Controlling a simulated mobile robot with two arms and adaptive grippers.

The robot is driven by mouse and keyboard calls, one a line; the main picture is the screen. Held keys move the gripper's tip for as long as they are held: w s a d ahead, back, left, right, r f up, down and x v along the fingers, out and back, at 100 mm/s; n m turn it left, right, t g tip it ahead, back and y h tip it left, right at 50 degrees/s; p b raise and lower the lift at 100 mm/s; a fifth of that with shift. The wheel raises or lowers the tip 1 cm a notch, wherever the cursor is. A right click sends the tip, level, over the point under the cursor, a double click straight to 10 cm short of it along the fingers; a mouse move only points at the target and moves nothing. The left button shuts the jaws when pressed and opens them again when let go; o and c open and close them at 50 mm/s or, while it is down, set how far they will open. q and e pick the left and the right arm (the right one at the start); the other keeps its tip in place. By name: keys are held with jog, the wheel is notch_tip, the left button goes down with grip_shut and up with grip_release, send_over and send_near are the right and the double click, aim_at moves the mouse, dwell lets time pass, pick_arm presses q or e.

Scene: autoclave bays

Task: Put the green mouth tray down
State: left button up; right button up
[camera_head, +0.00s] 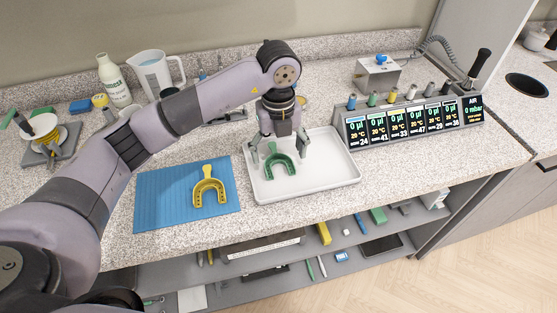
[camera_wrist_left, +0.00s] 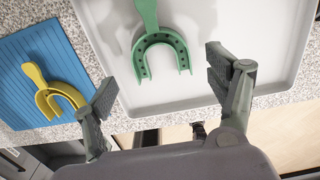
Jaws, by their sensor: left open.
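The green mouth tray (camera_head: 281,157) lies in the left part of a white tray (camera_head: 330,187) on the counter. In the left wrist view the green mouth tray (camera_wrist_left: 158,42) lies flat on the white tray floor, its handle pointing away from the gripper. My left gripper (camera_head: 278,153) is over it in the head view. In the left wrist view the left gripper (camera_wrist_left: 155,95) has its fingers wide apart, with nothing between the tips. The green mouth tray is beyond the fingertips. My right gripper is not in view.
A yellow mouth tray (camera_head: 209,188) lies on a blue mat (camera_head: 160,200) left of the white tray. A row of displays (camera_head: 413,121) stands to the right. A jug (camera_head: 155,73) and a bottle (camera_head: 113,80) stand at the back left. A shelf below holds several items.

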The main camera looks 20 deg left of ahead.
pick_arm(q)
notch_tip(320, 180, up, 9)
jog(key=b, duration=0.1)
jog(key=shift+f, duration=0.2)
jog(key=shift+d, duration=0.1)
